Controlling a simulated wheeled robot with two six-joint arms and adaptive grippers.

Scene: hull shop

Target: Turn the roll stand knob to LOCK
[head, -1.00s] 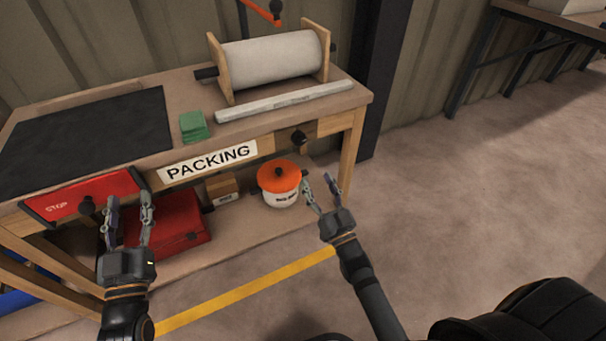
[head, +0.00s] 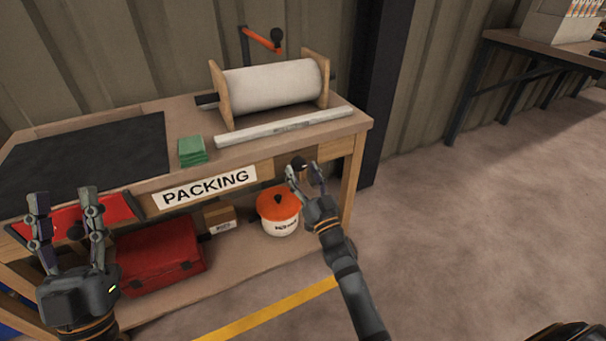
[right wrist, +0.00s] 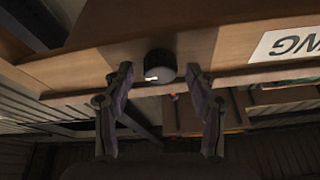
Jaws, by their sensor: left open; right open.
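The roll stand (head: 270,85) holds a grey-white roll between two wooden end plates on the bench top. A dark round knob (head: 299,163) sits on the bench's front edge, right of the PACKING label. In the right wrist view the knob (right wrist: 160,66) shows a white pointer mark at its lower left. My right gripper (head: 304,172) is open at the knob in the head view. In the right wrist view its fingers (right wrist: 162,82) stand on either side of and below the knob, apart from it. My left gripper (head: 64,200) is open and empty before the red STOP panel.
The bench (head: 110,180) carries a dark mat (head: 85,155), green pads (head: 192,150) and a long grey bar (head: 285,127). A red case (head: 160,257), small box (head: 220,217) and orange-lidded pot (head: 279,210) stand on the lower shelf. The floor at right is clear.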

